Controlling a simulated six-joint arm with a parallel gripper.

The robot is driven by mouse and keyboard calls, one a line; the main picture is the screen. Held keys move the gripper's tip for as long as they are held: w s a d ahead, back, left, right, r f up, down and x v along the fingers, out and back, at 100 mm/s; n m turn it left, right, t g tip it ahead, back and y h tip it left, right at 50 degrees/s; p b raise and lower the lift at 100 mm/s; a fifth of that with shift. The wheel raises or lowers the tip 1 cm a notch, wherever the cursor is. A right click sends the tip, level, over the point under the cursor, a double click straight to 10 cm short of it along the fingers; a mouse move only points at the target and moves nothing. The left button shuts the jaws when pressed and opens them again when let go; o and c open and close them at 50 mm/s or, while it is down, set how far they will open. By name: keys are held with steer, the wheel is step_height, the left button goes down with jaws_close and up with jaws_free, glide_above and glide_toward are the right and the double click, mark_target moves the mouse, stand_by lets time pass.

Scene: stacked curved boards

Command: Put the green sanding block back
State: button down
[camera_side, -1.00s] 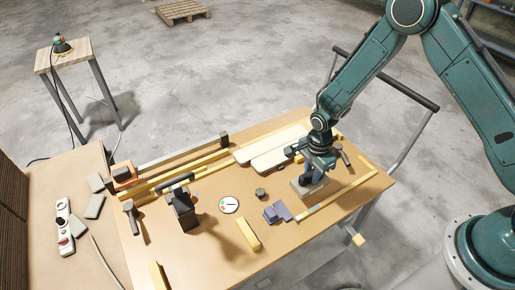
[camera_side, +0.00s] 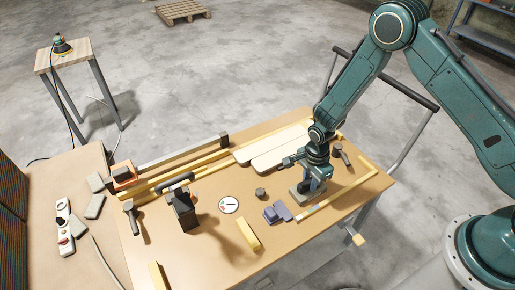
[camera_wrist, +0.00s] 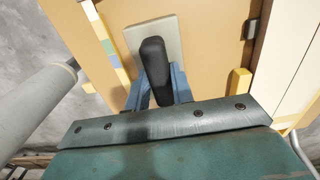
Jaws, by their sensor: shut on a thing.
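The green sanding block (camera_side: 297,194) has a flat grey-green base and a black handle. It is at the right part of the workbench, beside a yellow strip. My gripper (camera_side: 313,184) is above it, pointing down. In the wrist view the blue fingers of my gripper (camera_wrist: 158,88) are on both sides of the black handle, shut on it. The base of the sanding block (camera_wrist: 171,32) lies flat over the tan bench top. I cannot tell whether it touches the bench or hangs just above. The fingers and handle hide part of the base.
The yellow strip (camera_side: 342,193) with coloured patches runs along the bench's right side. Stacked pale curved boards (camera_side: 276,151) lie behind my gripper. A hammer-like tool (camera_side: 341,154) is behind right.

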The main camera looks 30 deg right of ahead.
mark_target(310, 180)
steer(key=shift+f, duration=0.15)
steer(key=c, duration=1.2)
jaws_free()
step_height(310, 180, up, 12)
steer(key=shift+r, duration=0.2)
